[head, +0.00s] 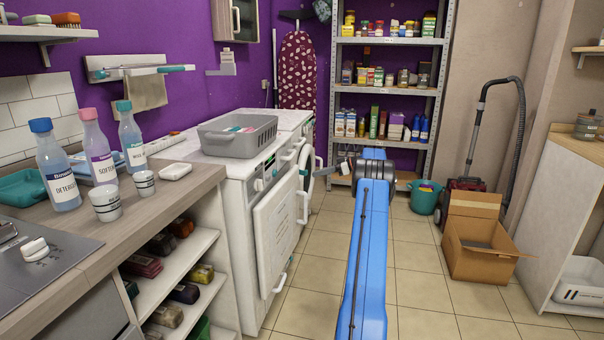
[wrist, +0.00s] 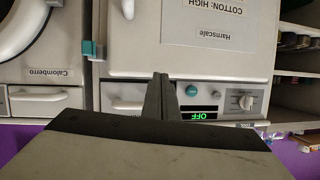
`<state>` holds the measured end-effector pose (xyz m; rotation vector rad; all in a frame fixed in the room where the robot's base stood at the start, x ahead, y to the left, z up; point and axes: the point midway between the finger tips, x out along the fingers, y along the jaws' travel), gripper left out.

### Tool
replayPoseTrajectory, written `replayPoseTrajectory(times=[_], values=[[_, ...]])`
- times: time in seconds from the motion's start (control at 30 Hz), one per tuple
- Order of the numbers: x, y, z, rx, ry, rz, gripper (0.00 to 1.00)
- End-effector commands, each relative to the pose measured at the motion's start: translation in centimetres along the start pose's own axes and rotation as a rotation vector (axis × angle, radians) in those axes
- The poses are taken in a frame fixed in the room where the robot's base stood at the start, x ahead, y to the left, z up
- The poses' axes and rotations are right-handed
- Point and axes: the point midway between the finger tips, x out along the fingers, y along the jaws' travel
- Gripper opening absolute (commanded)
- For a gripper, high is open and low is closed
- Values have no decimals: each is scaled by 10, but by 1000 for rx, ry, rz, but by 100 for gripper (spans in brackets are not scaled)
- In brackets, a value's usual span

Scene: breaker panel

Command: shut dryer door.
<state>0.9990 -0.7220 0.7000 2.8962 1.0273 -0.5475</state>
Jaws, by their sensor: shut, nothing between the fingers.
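The dryer (head: 246,225) is the nearer white machine along the left wall. Its square white door (head: 277,230) carries paper labels and a white handle (head: 303,207) on its far side. The door looks close to the front face, standing slightly proud; the size of any gap is hard to tell. In the wrist view the door (wrist: 190,62) appears upside down, with its handle (wrist: 128,8) and an "OFF" display. My gripper (head: 322,168) is shut and empty, pointing left towards the machines. In the wrist view its fingers (wrist: 160,80) overlap the door's edge; contact cannot be told.
A second machine with a round door (wrist: 28,28) stands beside the dryer. A grey basket (head: 238,138) sits on top. The counter (head: 150,205) with bottles is nearer. A cardboard box (head: 480,255) and teal bucket (head: 425,200) stand right; tiled floor (head: 420,290) between is clear.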

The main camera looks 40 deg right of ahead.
Motion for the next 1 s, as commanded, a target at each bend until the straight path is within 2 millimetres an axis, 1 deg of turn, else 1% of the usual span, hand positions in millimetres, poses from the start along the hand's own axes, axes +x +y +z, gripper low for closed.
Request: replayPoseTrajectory(times=[0.03, 0.2, 0.33, 0.43, 0.57, 0.67, 1.0], values=[[-7, 3, 9, -7, 74, 19, 0], [-28, 14, 23, -50, 264, 100, 0], [-38, 19, 28, -67, 332, 142, 0], [-38, 21, 28, -73, 347, 152, 0], [-26, 22, 23, -74, 349, 151, 0], [-13, 24, 18, -73, 348, 151, 0], [44, 32, -2, -73, 347, 150, 0]])
